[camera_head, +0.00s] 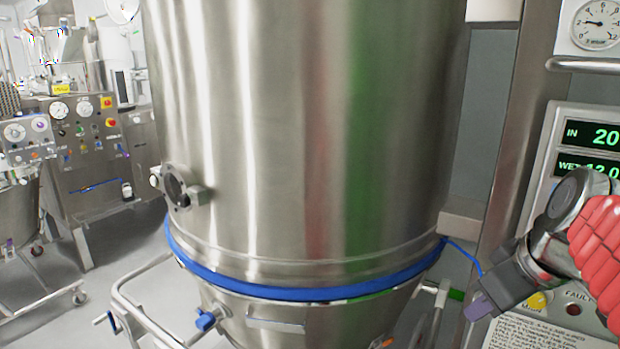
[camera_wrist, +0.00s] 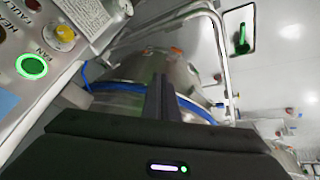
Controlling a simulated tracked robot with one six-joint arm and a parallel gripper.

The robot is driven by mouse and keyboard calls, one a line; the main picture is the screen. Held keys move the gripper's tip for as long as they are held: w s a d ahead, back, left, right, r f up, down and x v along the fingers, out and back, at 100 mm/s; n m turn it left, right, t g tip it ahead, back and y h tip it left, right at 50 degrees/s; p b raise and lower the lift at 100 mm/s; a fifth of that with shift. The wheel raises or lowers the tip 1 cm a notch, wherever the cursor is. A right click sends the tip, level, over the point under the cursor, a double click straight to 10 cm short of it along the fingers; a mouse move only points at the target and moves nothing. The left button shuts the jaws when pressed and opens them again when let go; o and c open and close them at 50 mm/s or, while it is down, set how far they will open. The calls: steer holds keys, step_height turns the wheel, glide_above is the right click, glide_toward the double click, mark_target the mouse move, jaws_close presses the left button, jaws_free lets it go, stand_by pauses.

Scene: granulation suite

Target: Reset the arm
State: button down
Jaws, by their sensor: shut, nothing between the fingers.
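My gripper (camera_head: 480,306) is at the lower right of the head view, beside the control panel (camera_head: 585,140) and to the right of the large steel vessel (camera_head: 300,130). The wrist view shows my gripper (camera_wrist: 159,88) with its two dark fingers together and nothing between them. My arm comes in from the right edge with a red ribbed sleeve. Part of the panel's lower face is hidden behind my arm.
A blue band (camera_head: 300,292) rings the vessel, above a tubular trolley frame (camera_head: 140,315). The panel carries a yellow knob (camera_wrist: 64,33) and a lit green button (camera_wrist: 32,66). Another machine (camera_head: 85,160) stands at the left. Open floor shows between it and the vessel.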

steer(key=s+a+f+m, duration=0.4)
steer(key=s+a+f, duration=0.4)
steer(key=a+f, duration=0.3)
steer(key=shift+a, duration=0.6)
steer(key=shift+f, duration=0.1)
stand_by(0.4)
